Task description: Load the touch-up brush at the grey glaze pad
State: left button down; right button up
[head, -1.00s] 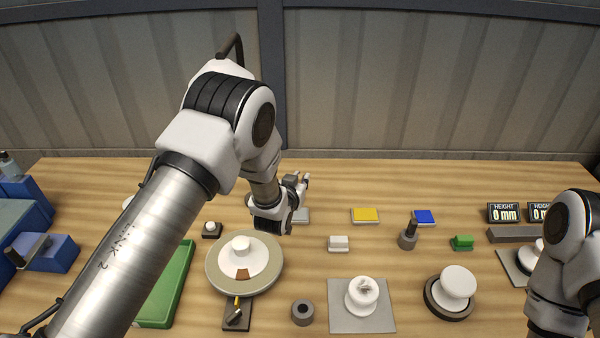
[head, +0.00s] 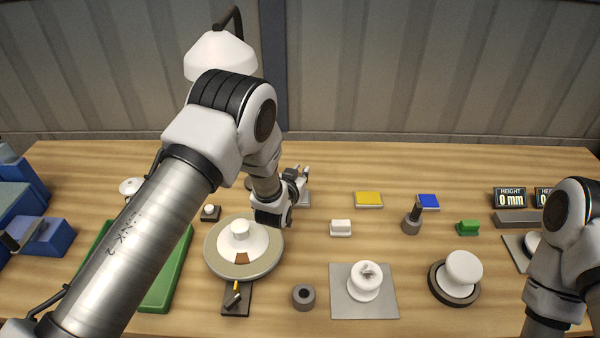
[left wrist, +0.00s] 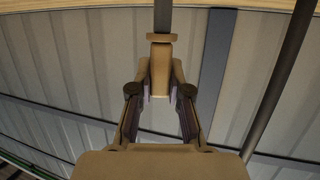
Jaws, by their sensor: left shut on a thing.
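My left gripper (head: 301,178) is over the back of the bench, beside the grey glaze pad (head: 304,199). The gripper and wrist hide part of the pad. In the left wrist view, the fingers (left wrist: 160,94) are shut on a tan handle, the touch-up brush (left wrist: 160,68). A collar and a grey shaft extend from the handle towards the top edge of that view. The brush tip is not visible, so I cannot tell whether it touches the pad. My right gripper is out of view; only part of my right arm shows at the right.
A yellow pad (head: 368,199) and a blue pad (head: 428,201) lie right of the grey one. A round turntable (head: 215,263) bears a white insulator (head: 240,235) with a brown patch. A green tray (head: 165,280) is partly behind my left arm. A dark holder (head: 412,222) stands at centre right.

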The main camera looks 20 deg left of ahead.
pick_arm(q)
jog(key=shift+s, duration=0.15)
jog(key=shift+f, duration=0.3)
jog(key=shift+f+b, duration=0.25)
jog(key=shift+b, duration=0.35)
dwell(1.0)
jog(key=shift+r+p, duration=2.1)
jog(key=shift+r, duration=1.5)
